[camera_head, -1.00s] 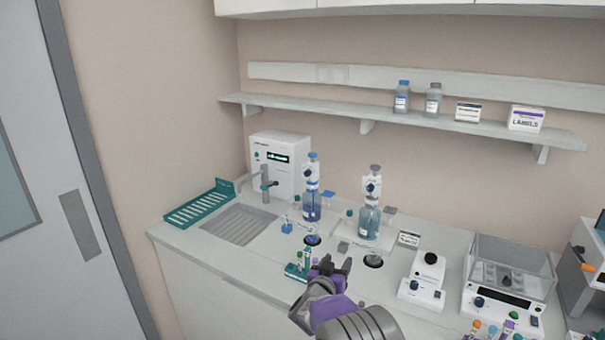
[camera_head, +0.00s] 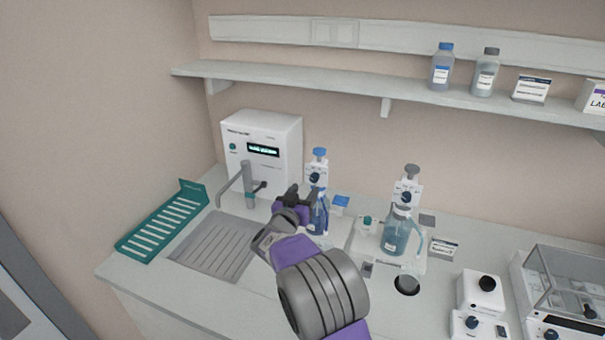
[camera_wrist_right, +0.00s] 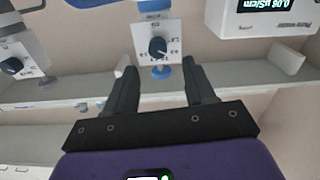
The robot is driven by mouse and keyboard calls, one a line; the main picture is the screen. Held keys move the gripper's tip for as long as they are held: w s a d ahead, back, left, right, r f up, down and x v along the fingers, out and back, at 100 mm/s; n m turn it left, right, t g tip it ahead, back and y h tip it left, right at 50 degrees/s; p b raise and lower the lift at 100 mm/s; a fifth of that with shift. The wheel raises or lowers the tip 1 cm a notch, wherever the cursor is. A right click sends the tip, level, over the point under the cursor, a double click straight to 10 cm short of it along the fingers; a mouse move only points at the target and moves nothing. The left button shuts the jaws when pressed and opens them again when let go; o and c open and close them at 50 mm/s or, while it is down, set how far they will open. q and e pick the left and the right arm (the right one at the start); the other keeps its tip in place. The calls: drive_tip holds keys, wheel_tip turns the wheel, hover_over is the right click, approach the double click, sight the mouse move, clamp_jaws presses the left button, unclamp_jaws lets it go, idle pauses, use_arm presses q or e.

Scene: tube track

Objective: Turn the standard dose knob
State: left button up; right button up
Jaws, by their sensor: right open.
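Two bottle-top dispensers stand on the counter. The left one (camera_head: 319,173) has a blue cap, a blue-liquid bottle and a dark blue dose knob (camera_head: 314,177). The right one (camera_head: 407,193) has a grey cap and its own dark knob (camera_head: 399,197). I cannot read which is the standard. My right gripper (camera_head: 296,197) is open and empty, in front of the left dispenser and hiding part of its bottle. In the right wrist view a dark blue knob (camera_wrist_right: 158,47) on a white dial plate shows beyond and between the open fingers (camera_wrist_right: 160,70), apart from them. My left gripper is out of view.
A white water unit (camera_head: 262,142) with a lit display and a grey tap (camera_head: 249,186) stand left of the gripper. A teal rack (camera_head: 163,222) and a sink grid (camera_head: 214,246) lie further left. A black-knobbed device (camera_head: 484,290) stands at the right.

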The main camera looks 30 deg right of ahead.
sight(314, 179)
drive_tip(key=x, duration=0.5)
drive_tip(key=shift+s+d, duration=0.15)
drive_tip(key=shift+s, duration=0.05)
drive_tip(key=shift+w+d, duration=0.45)
drive_tip(key=shift+w, duration=0.05)
clamp_jaws()
